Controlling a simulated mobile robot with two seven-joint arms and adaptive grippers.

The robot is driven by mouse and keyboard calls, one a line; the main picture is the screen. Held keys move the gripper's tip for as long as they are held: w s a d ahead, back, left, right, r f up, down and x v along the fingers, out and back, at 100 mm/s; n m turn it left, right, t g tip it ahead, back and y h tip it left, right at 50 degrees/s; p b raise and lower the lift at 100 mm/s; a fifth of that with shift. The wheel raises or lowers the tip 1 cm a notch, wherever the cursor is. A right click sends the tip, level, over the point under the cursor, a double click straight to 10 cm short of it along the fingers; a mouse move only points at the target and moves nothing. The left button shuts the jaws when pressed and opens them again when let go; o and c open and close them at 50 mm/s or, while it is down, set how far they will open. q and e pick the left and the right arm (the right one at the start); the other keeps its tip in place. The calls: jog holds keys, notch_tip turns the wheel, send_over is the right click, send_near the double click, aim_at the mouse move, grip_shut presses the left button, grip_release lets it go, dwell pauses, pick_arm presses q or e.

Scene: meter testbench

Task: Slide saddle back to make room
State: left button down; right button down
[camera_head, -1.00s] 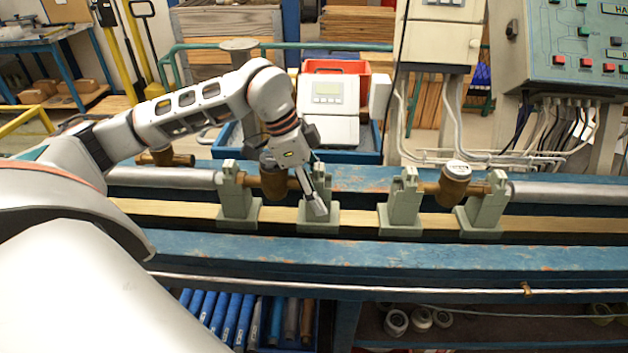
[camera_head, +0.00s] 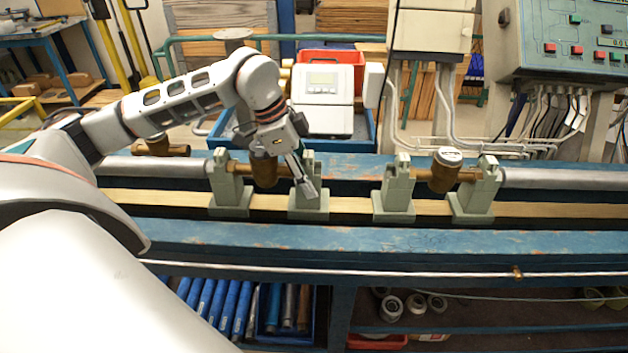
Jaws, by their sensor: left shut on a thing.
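Several grey-green saddles stand on the rail of the bench. The second saddle from the left (camera_head: 310,207) is partly covered by my left gripper (camera_head: 308,190), which is angled down at its upper part and shut on it. Left of it is another saddle (camera_head: 230,190). A brass meter (camera_head: 264,171) lies between these two, partly behind my gripper. To the right, a third saddle (camera_head: 394,190) and a fourth saddle (camera_head: 474,190) hold a second brass meter (camera_head: 446,168) between them. My right gripper is not in view.
Grey pipes (camera_head: 555,178) run in from both ends of the line. The wooden rail (camera_head: 350,205) is bare between the second and third saddles. Behind the bench stand a blue tray (camera_head: 362,135) with a white device (camera_head: 323,100) and a control panel (camera_head: 575,40).

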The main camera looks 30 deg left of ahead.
pick_arm(q)
jog(key=shift+s+a, duration=0.2)
jog(key=shift+a, duration=0.05)
jog(key=c, duration=1.2)
grip_release()
jog(key=shift+c, duration=0.2)
jog(key=shift+r, duration=0.1)
jog(key=v, duration=1.2)
